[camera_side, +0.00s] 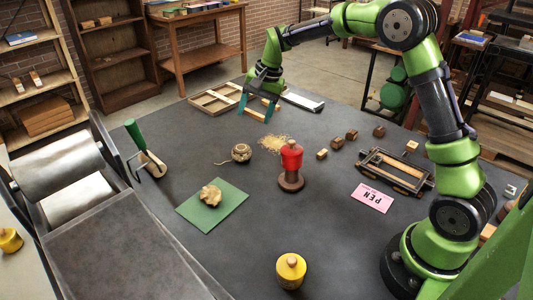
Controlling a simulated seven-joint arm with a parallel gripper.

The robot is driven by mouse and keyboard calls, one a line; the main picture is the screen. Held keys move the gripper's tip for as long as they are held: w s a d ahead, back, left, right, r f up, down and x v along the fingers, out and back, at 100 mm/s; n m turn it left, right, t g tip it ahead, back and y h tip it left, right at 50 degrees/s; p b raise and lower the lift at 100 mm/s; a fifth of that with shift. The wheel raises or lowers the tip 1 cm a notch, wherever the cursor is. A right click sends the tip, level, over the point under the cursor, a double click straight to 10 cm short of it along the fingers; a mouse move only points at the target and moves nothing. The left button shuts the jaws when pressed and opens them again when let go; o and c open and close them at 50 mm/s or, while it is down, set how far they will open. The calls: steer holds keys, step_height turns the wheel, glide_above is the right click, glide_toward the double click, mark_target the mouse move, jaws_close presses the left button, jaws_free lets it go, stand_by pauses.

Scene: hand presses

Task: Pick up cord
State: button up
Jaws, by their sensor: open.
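The cord (241,152) looks like a small wound ball of brown twine with a loose tail trailing to its left. It rests on the dark table near the middle. My gripper (258,109) is at the back of the table, behind the cord and slightly to its right in the picture. Its teal fingers are apart, and it is clear of the cord. A wooden bar shows between or behind the fingers; I cannot tell whether they touch it.
A green mat (229,216) with a tan lump lies in front. A green-handled tool (146,153) is left.

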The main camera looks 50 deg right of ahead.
glide_toward(243, 147)
steer(key=x, duration=0.5)
steer(key=shift+s+a, duration=0.25)
steer(key=shift+a, duration=0.05)
steer(key=shift+d+x, duration=0.15)
steer(key=shift+x, duration=1.15)
steer(key=shift+d+x, duration=0.15)
steer(key=shift+x, duration=1.2)
steer(key=shift+w, duration=0.15)
steer(key=shift+c, duration=0.3)
steer(key=c, duration=0.6)
